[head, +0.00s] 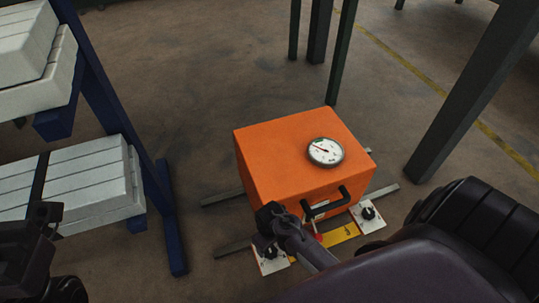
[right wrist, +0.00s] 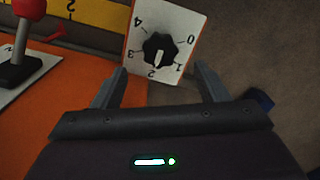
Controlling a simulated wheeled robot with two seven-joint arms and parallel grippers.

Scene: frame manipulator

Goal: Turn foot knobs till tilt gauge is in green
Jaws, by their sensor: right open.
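A black foot knob (head: 368,213) is at the front right corner. The front left foot knob (right wrist: 158,48) sits on a white plate (right wrist: 182,16) marked 0 to 4, its white mark near 2. My right gripper (right wrist: 160,76) is open, fingers short of this knob, one toward each side. My left gripper (head: 45,222) is at the far left, its jaws unclear.
A yellow scale strip (head: 340,235) and a red-balled lever (right wrist: 26,30) lie between the foot plates. A blue rack (head: 150,175) with pale slabs stands on the left. A dark post (head: 475,90) is at the right.

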